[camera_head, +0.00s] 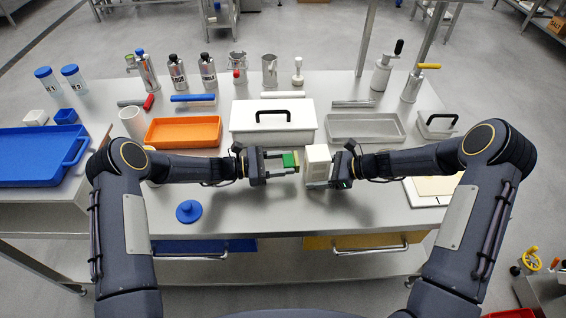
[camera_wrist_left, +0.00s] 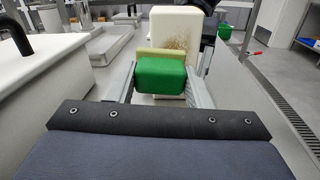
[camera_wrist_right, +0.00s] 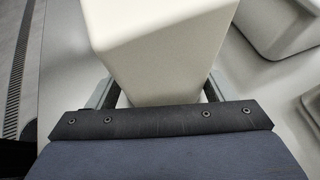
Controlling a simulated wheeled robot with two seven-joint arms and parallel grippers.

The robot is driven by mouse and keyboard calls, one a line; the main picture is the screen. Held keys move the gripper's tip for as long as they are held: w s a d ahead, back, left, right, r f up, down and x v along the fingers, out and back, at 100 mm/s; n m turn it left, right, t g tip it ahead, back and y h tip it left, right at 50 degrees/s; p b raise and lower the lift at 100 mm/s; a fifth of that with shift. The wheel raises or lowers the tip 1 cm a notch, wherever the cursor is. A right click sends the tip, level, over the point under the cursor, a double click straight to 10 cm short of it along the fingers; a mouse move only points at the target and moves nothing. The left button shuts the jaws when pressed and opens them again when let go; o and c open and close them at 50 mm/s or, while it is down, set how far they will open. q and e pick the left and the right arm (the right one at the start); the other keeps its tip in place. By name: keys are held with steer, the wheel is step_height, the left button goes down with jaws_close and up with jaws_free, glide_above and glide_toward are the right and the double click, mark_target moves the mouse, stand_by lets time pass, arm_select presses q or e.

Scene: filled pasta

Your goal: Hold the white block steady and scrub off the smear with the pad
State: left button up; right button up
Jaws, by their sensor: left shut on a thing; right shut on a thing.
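The white block (camera_head: 318,163) is upright above the middle of the table, held from the right by my right gripper (camera_head: 324,183), which is shut on it. It fills the top of the right wrist view (camera_wrist_right: 160,45). In the left wrist view a brown speckled smear (camera_wrist_left: 175,43) shows on the block's upper face (camera_wrist_left: 182,25). My left gripper (camera_head: 284,164) is shut on the green pad (camera_head: 290,159), which has a yellowish layer on the block side. The pad (camera_wrist_left: 160,75) is in front of the block, below the smear; whether it touches the block I cannot tell.
A white lidded box (camera_head: 273,135) stands behind the grippers, with an orange tray (camera_head: 183,143) to its left and a grey tray (camera_head: 366,139) to its right. A blue lid (camera_head: 188,211) lies at the front left. The table's front middle is clear.

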arm_select(q)
steer(key=shift+w+d, duration=0.1)
steer(key=shift+d, duration=0.8)
steer(key=shift+s, duration=0.2)
steer(key=shift+s+d, duration=0.15)
steer(key=shift+s, duration=0.8)
steer(key=shift+s+d, duration=0.1)
steer(key=shift+s, duration=0.8)
steer(key=shift+w, duration=0.1)
